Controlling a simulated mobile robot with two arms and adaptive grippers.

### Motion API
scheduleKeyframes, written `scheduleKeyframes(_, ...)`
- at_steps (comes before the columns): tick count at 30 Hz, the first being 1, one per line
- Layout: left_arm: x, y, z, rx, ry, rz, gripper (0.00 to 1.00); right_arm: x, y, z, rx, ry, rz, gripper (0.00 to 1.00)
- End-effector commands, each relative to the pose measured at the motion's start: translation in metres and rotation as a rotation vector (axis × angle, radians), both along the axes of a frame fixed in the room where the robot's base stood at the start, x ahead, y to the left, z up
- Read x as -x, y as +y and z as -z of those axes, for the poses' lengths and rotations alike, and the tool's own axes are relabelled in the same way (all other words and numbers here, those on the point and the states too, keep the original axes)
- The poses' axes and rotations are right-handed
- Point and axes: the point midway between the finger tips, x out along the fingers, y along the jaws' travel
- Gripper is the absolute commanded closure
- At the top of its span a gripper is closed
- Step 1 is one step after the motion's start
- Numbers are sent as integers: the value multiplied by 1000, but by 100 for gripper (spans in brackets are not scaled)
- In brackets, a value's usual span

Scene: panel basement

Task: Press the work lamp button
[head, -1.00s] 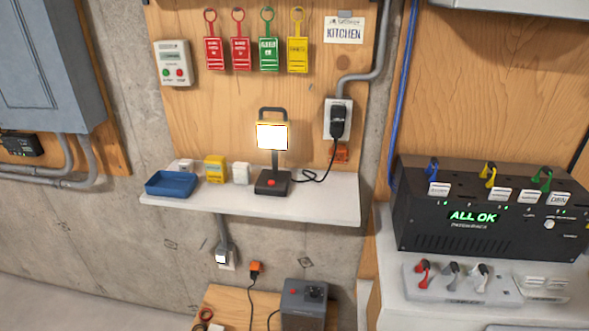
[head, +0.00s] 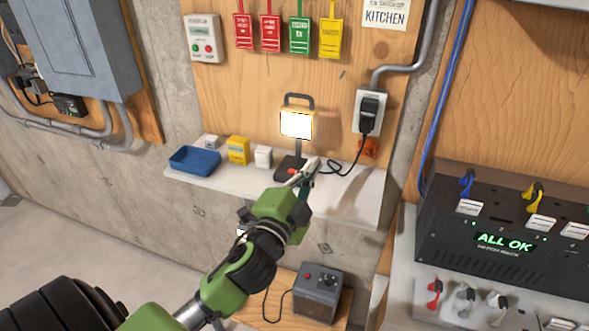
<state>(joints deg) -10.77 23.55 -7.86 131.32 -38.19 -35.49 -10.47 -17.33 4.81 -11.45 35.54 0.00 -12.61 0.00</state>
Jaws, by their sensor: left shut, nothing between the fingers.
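The work lamp (head: 297,124) stands upright on the wall shelf with its panel glowing white. Its dark base (head: 287,167) is partly hidden behind my left gripper. The red button (head: 292,171) shows just beside the fingertips. My left gripper (head: 304,170) is shut and empty, with its fingers at the lamp's base. I cannot tell whether they touch the button. My right gripper is not in view.
The shelf (head: 350,195) also holds a blue tray (head: 195,160), a yellow box (head: 238,150) and a small white box (head: 263,156). A black cord runs from the lamp to the wall outlet (head: 369,112). A black panel box (head: 500,245) stands at right. A grey box (head: 318,293) sits below.

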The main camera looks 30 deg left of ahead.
Motion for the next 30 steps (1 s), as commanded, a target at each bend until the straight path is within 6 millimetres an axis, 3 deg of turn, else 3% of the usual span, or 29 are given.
scheduleKeyframes(1, -7, -7, -25, -89, -72, 33, 100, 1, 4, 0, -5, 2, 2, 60)
scheduleKeyframes(3, -13, -20, -55, -222, -168, 83, 100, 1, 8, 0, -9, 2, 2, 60)
scheduleKeyframes(9, -16, -79, -127, -705, -444, 247, 100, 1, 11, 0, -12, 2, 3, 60)
scheduleKeyframes(13, -12, -117, -140, -1053, -572, 356, 100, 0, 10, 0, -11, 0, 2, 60)
scheduleKeyframes(18, -16, -142, -120, -1521, -650, 501, 100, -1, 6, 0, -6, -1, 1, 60)
scheduleKeyframes(23, -31, -124, -82, -1959, -604, 640, 100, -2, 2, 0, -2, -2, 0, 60)
scheduleKeyframes(26, -45, -89, -59, -2218, -505, 731, 100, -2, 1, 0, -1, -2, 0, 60)
scheduleKeyframes(30, -58, -24, -40, -2494, -304, 850, 100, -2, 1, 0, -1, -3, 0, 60)
